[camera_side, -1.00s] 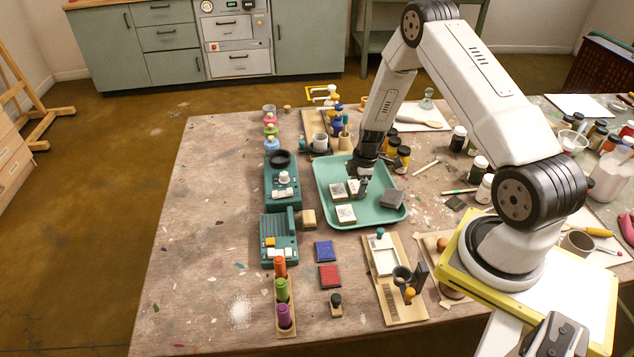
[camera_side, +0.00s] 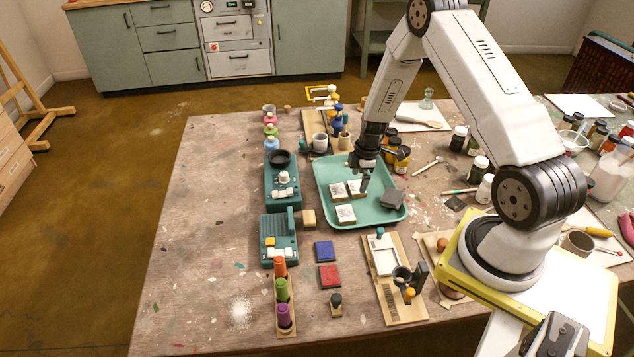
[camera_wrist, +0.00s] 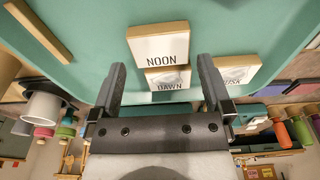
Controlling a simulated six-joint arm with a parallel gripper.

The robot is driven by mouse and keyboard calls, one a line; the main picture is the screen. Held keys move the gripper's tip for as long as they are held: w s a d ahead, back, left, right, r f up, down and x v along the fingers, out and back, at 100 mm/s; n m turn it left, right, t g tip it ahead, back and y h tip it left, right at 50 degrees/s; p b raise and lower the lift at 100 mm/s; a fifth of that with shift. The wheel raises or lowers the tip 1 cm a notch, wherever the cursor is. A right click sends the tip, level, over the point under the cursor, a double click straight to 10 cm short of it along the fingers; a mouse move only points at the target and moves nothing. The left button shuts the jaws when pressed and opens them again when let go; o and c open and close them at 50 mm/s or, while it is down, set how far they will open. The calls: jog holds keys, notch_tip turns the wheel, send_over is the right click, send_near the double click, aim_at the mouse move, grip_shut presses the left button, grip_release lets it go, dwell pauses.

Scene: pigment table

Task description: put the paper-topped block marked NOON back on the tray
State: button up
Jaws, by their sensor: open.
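The teal tray (camera_side: 372,217) lies in the middle of the table. The paper-topped block marked NOON (camera_wrist: 160,46) is on the tray, its label readable in the wrist view. In the side view it appears to be the right one (camera_side: 356,188) of a close pair. DAWN (camera_wrist: 168,80) is right beside it, partly covered by NOON in the wrist view; whether they touch I cannot tell. DUSK (camera_wrist: 238,72) lies apart, towards the front of the tray (camera_side: 345,214). My gripper (camera_side: 362,182) is open and empty above the tray, fingers (camera_wrist: 161,64) spread either side of NOON's view.
A dark grey block (camera_side: 393,200) sits on the tray's right side. Teal devices (camera_side: 281,180) stand left of the tray, dark jars (camera_side: 402,159) behind it. A board with a white pad (camera_side: 382,255) and blue and red pads (camera_side: 324,251) lie in front. The table's left side is clear.

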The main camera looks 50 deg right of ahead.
notch_tip(320, 180, up, 9)
jog(key=shift+s+d+r, duration=0.15)
jog(key=shift+s+d, duration=0.25)
dwell(0.7)
jog(key=s+a+r+m, duration=0.3)
jog(key=a+r, duration=0.1)
jog(key=a, duration=0.3)
jog(key=s+a+r+m+t, duration=0.1)
jog(key=s+a+r+m, duration=0.2)
jog(key=a, duration=0.5)
jog(key=s+a+r+m+h, duration=0.1)
jog(key=s+a+r+m, duration=0.2)
jog(key=a+r, duration=0.2)
jog(key=shift+s+a+t, duration=0.2)
jog(key=shift+a+t, duration=0.1)
jog(key=shift+a, duration=1.2)
